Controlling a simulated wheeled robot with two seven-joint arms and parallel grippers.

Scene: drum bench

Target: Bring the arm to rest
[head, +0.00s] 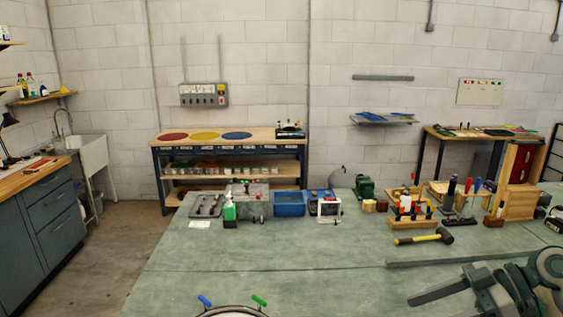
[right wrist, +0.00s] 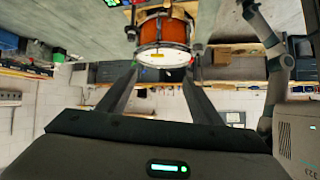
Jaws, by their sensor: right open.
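My right arm (head: 500,290) comes into the head view at the lower right, over the green bench top. In the right wrist view my right gripper (right wrist: 163,75) has its two dark fingers spread wide, with nothing held between them. An orange drum (right wrist: 163,32) with a pale head and metal rim shows beyond the fingertips, apart from them. In the head view only the drum's rim (head: 232,308) shows at the bottom edge, with a blue and a green handle by it. My left gripper is not in view.
The bench top (head: 270,262) is clear in the middle. A black-and-yellow mallet (head: 424,238) lies on it, and a long grey bar (head: 430,261) lies nearer my right arm. A blue bin (head: 289,204), tool racks (head: 408,212) and a wooden cabinet (head: 517,180) line the far side.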

